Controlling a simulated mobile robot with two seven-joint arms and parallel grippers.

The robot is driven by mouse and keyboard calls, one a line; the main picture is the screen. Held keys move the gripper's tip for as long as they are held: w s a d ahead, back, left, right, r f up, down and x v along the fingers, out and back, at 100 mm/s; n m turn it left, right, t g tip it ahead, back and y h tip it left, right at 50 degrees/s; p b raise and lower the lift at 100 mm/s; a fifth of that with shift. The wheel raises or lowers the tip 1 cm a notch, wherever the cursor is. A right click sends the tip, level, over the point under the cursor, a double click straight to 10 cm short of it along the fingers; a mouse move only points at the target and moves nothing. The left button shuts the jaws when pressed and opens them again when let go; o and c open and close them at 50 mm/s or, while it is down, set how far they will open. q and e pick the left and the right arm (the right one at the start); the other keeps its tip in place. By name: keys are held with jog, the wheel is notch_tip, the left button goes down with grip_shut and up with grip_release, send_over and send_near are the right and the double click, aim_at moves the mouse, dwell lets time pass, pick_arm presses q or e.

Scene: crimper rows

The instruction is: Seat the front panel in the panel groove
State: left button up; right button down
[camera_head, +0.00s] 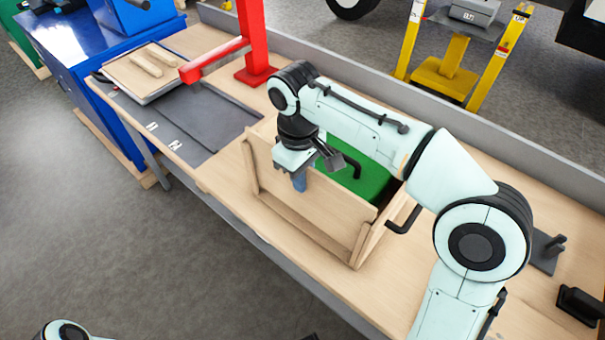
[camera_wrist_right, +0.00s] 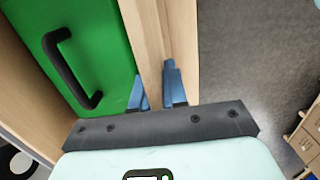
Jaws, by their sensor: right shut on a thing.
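The front panel (camera_head: 325,205) is a flat, light wooden board at the near side of a wooden box (camera_head: 369,243) with a green surface inside. A front rail (camera_head: 300,226) with end posts runs along the panel's lower edge. The groove itself is hidden, so I cannot tell how deep the panel sits. My right gripper (camera_head: 300,182) is shut on the panel's top edge from above. In the right wrist view, its blue fingers (camera_wrist_right: 158,88) straddle the panel's edge (camera_wrist_right: 152,35). My left gripper is out of view.
A red stand (camera_head: 255,70), a dark mat (camera_head: 215,115) and a tray with wooden pieces (camera_head: 145,72) lie to the left. Bare tabletop (camera_head: 455,270) shows at right. The table's near edge is close to the box.

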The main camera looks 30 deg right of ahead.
jog(key=shift+f+b, duration=1.2)
jog(key=shift+f, duration=0.7)
jog(key=c, duration=1.1)
grip_release()
jog(key=r+p, duration=0.1)
jog(key=r, duration=0.3)
jog(key=r+p, duration=0.2)
jog(key=r, duration=0.3)
jog(key=w+r+p, duration=0.1)
jog(key=r+p, duration=0.1)
jog(key=r, duration=0.2)
jog(key=shift+a+r, duration=0.2)
jog(key=shift+s, duration=0.1)
